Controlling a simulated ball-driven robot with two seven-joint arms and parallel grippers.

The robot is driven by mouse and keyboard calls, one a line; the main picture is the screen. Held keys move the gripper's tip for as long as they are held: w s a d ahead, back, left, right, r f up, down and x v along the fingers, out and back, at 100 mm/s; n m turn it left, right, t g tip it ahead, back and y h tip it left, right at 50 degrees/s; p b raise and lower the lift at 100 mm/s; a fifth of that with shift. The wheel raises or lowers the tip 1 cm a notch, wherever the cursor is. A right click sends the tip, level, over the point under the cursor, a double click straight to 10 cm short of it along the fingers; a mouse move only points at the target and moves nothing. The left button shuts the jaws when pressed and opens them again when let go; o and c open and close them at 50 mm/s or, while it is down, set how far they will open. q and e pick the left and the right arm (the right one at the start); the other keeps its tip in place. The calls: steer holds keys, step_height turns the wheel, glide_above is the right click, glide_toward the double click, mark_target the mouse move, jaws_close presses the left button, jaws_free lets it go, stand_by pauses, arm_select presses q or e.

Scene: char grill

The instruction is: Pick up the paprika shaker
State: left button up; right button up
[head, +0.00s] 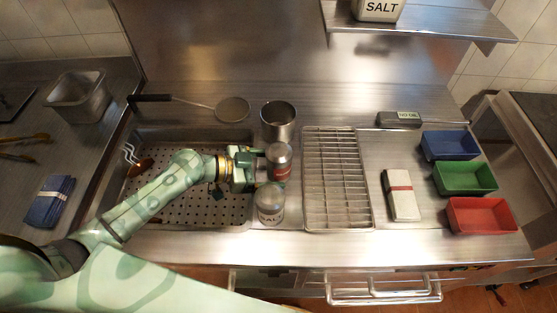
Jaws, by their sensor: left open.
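A shaker with a grey metal top and a red-brown band (279,161) stands right of the perforated tray; its colour suits paprika, but I cannot read its label. My left gripper (264,169) comes in from the left and is open at this shaker, its fingers toward the shaker's left side and partly hidden by it. I cannot tell whether they touch it. A second shaker with a grey domed top and pale label (270,204) stands just in front of it. My right gripper is not in view.
A metal cup (278,118) stands behind the shakers. A wire rack (336,180) lies close to their right. A skimmer (232,109) lies behind the perforated tray (212,213). Blue, green and red bins (480,214) stand at the right. A wrapped white bundle (402,198) lies between.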

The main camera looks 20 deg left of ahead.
arm_select(q)
steer(key=x, duration=0.3)
steer(key=shift+r, duration=0.1)
steer(key=shift+a, duration=0.1)
steer(key=c, duration=1.2)
